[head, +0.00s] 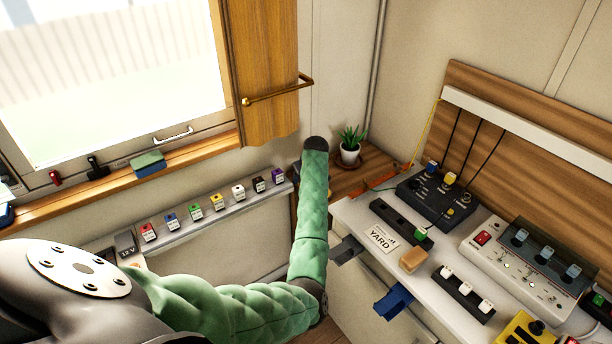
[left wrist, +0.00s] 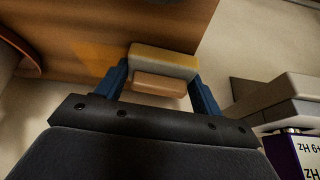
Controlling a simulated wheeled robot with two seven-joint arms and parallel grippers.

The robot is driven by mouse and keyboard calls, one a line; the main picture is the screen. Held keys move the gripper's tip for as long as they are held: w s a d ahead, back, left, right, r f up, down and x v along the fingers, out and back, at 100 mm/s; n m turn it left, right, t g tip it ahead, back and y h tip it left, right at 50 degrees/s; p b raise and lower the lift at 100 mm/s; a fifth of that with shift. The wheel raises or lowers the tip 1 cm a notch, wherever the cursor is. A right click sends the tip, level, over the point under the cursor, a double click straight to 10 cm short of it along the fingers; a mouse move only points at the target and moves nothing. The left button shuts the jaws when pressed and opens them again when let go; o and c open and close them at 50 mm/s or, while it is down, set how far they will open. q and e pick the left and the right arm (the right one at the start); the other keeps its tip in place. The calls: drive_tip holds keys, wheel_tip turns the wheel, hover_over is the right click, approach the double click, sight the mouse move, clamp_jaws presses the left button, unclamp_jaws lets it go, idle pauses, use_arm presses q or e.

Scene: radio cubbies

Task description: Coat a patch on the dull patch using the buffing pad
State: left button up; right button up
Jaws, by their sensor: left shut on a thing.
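My left gripper (left wrist: 162,82) is shut on the buffing pad (left wrist: 164,62), a block with a pale yellowish layer and a tan layer, held between two blue fingers. The pad is over a brown wooden surface (left wrist: 150,18); whether it touches I cannot tell. A lighter orange area (left wrist: 98,50), perhaps the dull patch, shows on the wood just left of the pad. In the head view my green-sleeved left arm reaches the wooden corner shelf (head: 372,166); the gripper and pad are hidden behind the forearm. My right gripper is not in view.
A potted plant (head: 349,147) stands on the corner shelf close by. A ledge (head: 205,218) with several small coloured labelled blocks runs left of it, ending at a purple block (head: 277,175). The white counter (head: 362,213) at right holds radio gear and a tan block (head: 413,260).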

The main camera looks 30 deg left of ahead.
use_arm(q)
drive_tip(key=shift+r+p, duration=2.7)
drive_tip(key=shift+r, duration=0.25)
wheel_tip(320, 180, up, 3)
drive_tip(key=p, duration=0.3)
